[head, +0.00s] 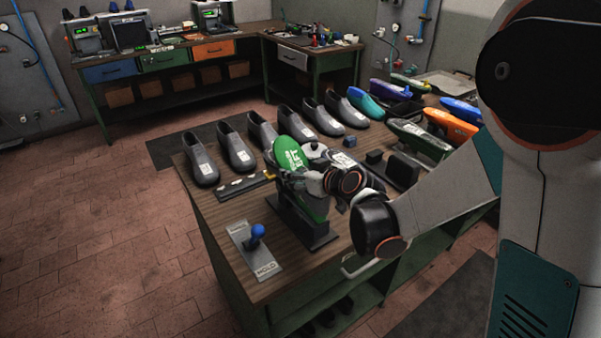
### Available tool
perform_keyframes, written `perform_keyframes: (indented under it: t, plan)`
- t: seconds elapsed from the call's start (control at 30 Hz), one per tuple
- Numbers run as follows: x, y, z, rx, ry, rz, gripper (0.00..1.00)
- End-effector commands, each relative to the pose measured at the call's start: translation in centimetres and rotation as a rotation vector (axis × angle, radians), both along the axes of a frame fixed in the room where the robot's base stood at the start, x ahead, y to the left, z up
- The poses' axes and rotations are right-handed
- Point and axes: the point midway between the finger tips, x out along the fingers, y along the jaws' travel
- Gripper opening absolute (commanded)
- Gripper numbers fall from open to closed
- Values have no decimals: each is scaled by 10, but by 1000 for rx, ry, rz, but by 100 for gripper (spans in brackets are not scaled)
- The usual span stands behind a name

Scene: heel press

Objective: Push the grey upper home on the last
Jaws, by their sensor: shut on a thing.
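A green last (289,158) with white lettering stands tilted on a dark stand (308,232) near the front of the bench. A grey upper (343,160) with a white label shows just behind and right of the last; my wrist and the last hide part of it, so how far it sits on the last cannot be told. My gripper (309,182) reaches in from the right, close against the last. Its jaws are small and partly hidden; they appear shut on the grey upper.
Several grey shoes (237,150) line the bench's back edge, with coloured lasts (451,124) at the right. A lever plate with a blue knob (257,232) sits at the front left. Dark blocks (403,170) stand right of the last.

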Motion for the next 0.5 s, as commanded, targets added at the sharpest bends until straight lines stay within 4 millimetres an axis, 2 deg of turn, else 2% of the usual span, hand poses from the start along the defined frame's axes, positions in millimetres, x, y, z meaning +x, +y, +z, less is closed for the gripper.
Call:
perform_keyframes:
  t: [0.5]
  plan:
    - [0,0,-7,0,0,0,34]
